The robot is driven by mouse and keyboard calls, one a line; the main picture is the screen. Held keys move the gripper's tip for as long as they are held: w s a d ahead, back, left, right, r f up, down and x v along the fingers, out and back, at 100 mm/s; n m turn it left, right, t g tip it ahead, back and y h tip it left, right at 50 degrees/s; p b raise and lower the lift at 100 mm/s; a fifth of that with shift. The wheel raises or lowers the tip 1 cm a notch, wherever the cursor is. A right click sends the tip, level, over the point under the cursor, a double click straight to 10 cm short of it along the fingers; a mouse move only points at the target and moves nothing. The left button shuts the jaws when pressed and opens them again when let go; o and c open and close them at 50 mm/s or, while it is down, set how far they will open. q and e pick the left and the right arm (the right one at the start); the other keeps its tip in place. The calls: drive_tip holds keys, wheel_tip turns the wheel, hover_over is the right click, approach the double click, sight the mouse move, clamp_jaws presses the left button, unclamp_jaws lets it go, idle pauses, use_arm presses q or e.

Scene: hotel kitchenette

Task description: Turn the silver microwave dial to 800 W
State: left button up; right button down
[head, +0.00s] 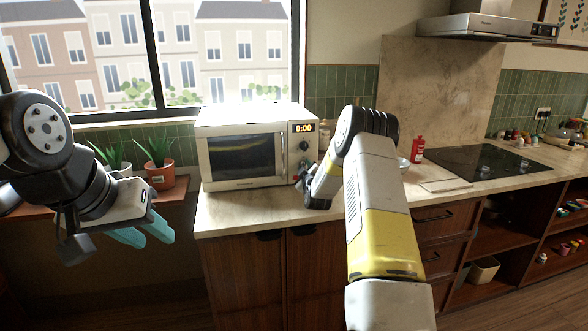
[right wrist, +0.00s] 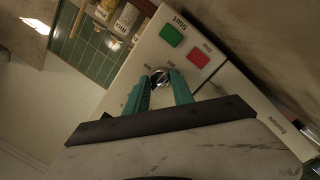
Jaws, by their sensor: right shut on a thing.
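The white microwave (head: 240,155) stands on the counter, its display showing 0:00. The silver dial (right wrist: 160,77) is on its front panel in the right wrist view, with small labels around it too small to read surely. I cannot tell which mark the dial points to. My right gripper (right wrist: 161,86) has its teal fingers on either side of the dial and is shut on it. My left gripper (head: 156,238) is open and empty, left of the counter.
A green Start button (right wrist: 171,36) and a red Stop button (right wrist: 198,58) sit close to the dial. Potted plants (head: 160,173) stand left of the microwave. A red bottle (head: 417,149) and a black hob (head: 475,160) are to the right.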

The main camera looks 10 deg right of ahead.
drive_tip(key=m, duration=0.4)
drive_tip(key=m+y, duration=0.1)
drive_tip(key=m, duration=0.3)
drive_tip(key=shift+g, duration=0.4)
drive_tip(key=m, duration=0.4)
drive_tip(key=shift+y, duration=0.3)
drive_tip(key=m, duration=0.4)
drive_tip(key=shift+y, duration=0.4)
drive_tip(key=m, duration=0.4)
drive_tip(key=shift+d+m+y, duration=0.15)
drive_tip(key=shift+m+y, duration=0.15)
drive_tip(key=m, duration=0.3)
drive_tip(key=shift+y, duration=0.3)
drive_tip(key=m, duration=0.4)
drive_tip(key=shift+m+t+y, duration=0.4)
drive_tip(key=shift+m, duration=1.7)
drive_tip(key=shift+d, duration=0.1)
